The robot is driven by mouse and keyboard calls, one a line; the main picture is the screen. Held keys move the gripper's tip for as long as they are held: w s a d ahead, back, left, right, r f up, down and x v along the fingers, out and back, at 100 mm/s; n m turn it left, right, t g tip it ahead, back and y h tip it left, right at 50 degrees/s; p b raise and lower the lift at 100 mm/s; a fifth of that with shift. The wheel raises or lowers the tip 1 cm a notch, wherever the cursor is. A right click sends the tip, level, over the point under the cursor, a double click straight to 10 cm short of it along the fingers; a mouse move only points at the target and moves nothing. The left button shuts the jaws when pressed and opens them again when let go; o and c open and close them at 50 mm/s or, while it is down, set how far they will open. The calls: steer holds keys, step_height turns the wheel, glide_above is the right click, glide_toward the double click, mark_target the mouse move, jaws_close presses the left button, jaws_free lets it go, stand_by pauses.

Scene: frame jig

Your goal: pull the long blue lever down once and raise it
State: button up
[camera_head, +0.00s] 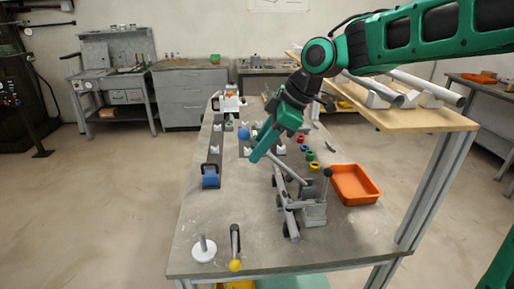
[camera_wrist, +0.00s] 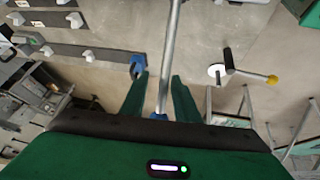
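The long blue lever is a grey rod (camera_head: 289,169) with a blue ball (camera_head: 244,134) at its upper end. It slants up and to the left from a grey frame (camera_head: 291,212) on the table. In the wrist view the rod (camera_wrist: 170,50) runs between my two green fingers, with the blue end (camera_wrist: 158,116) low in the picture, partly hidden by my gripper body. My gripper (camera_head: 262,152) is at the rod near the ball and covers part of it. In the wrist view my gripper (camera_wrist: 160,92) is open, with a gap on each side of the rod.
A short black-knobbed lever (camera_head: 327,174) stands beside the frame. An orange bin (camera_head: 355,184) is to the right. A yellow-knobbed crank (camera_head: 235,264) and a white post (camera_head: 204,248) are at the front edge. A raised wooden shelf (camera_head: 425,119) with pipes stands at the right.

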steer(key=shift+s+a, duration=0.1)
steer(key=shift+s, duration=0.05)
steer(key=shift+r, duration=0.1)
steer(key=r, duration=0.4)
steer(key=shift+s+a+r, duration=0.2)
steer(key=shift+a, duration=0.1)
steer(key=s+a+r, duration=0.6)
steer(key=s+a, duration=0.1)
steer(key=shift+s+a+r, duration=0.15)
steer(key=shift+s+a, duration=0.15)
steer(key=shift+s, duration=0.1)
